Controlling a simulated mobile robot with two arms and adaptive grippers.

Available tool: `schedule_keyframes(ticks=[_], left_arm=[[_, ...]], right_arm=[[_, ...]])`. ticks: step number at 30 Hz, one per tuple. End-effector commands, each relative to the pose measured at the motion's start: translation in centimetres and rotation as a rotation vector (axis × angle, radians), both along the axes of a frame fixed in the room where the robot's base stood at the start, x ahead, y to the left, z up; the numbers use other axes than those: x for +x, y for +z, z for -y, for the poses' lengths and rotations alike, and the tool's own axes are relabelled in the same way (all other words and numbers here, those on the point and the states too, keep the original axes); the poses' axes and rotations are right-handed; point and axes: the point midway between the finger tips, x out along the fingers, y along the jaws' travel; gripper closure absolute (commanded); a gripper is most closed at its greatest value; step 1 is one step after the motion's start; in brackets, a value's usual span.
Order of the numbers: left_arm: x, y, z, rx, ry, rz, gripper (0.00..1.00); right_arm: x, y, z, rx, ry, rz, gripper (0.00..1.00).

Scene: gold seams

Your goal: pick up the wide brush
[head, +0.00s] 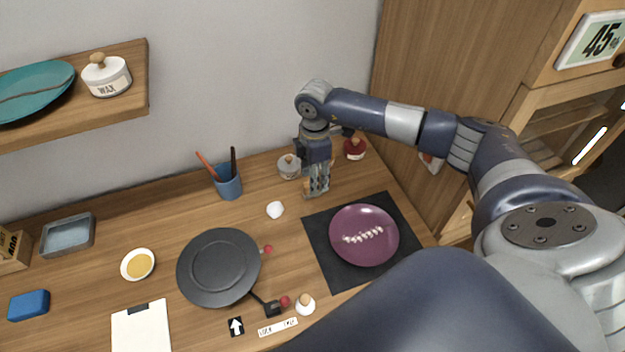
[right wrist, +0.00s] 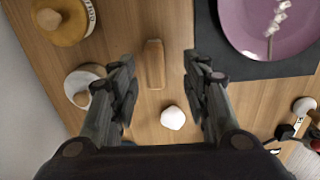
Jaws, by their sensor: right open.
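A short brown wooden piece (right wrist: 154,63) lies on the table in the right wrist view; it looks like the wide brush's handle, but I cannot make out bristles. In the head view it is mostly hidden by my right gripper (head: 318,192). My right gripper points down near the back of the table. In the right wrist view the gripper (right wrist: 158,68) is open, its fingers apart on either side of the wooden piece, with nothing held. My left gripper is out of view.
A white lump (head: 275,210) lies close to the gripper. Lidded jars (head: 289,167) stand behind it. A blue cup (head: 229,184) holds thin sticks. A purple plate (head: 378,248) with a white seam rests on a black mat (head: 318,245). A dark turntable (head: 195,270) is at centre.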

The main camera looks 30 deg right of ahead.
Motion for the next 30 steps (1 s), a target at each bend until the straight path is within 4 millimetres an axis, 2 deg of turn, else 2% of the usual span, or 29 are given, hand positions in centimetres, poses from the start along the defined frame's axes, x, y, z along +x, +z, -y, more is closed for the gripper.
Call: schedule_keyframes(ticks=[5,16,25,30], left_arm=[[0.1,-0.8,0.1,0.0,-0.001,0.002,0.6],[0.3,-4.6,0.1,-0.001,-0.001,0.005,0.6],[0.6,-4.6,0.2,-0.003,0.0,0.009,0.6],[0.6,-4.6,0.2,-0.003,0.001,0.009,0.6]], right_arm=[[0.2,-0.9,0.0,0.001,0.0,0.0,0.57],[0.8,-5.2,-0.1,0.002,0.001,0.001,0.57],[0.8,-5.3,-0.1,0.002,0.001,0.001,0.57],[0.8,-5.3,-0.1,0.002,0.001,0.001,0.95]])
